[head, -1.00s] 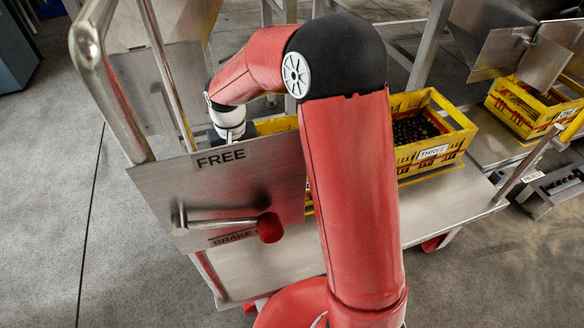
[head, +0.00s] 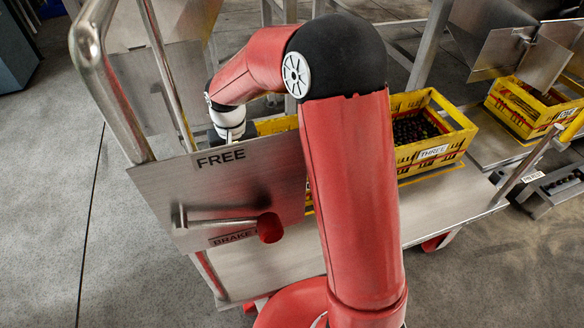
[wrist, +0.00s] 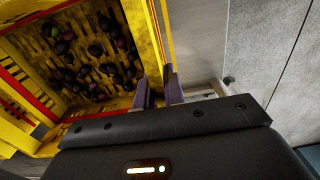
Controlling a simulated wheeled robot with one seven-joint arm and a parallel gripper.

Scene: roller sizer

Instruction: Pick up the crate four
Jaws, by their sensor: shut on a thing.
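A yellow crate (wrist: 157,45) holding dark round fruit fills the upper left of the wrist view. My gripper (wrist: 158,95) is shut on its side wall near the rim, one finger on each side of the wall. In the head view a yellow crate (head: 277,125) shows partly beside my wrist, mostly hidden behind my arm and a metal panel. No label is readable on this crate, so I cannot tell its number. My gripper's fingers are hidden in the head view.
A yellow crate marked THREE (head: 408,163) stands to the right on the metal cart (head: 420,218). Another yellow crate (head: 505,107) stands farther right under metal chutes. A panel marked FREE and BRAKE (head: 155,190), with a red-knobbed lever (head: 271,228), and a tubular handle (head: 105,85) stand at left.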

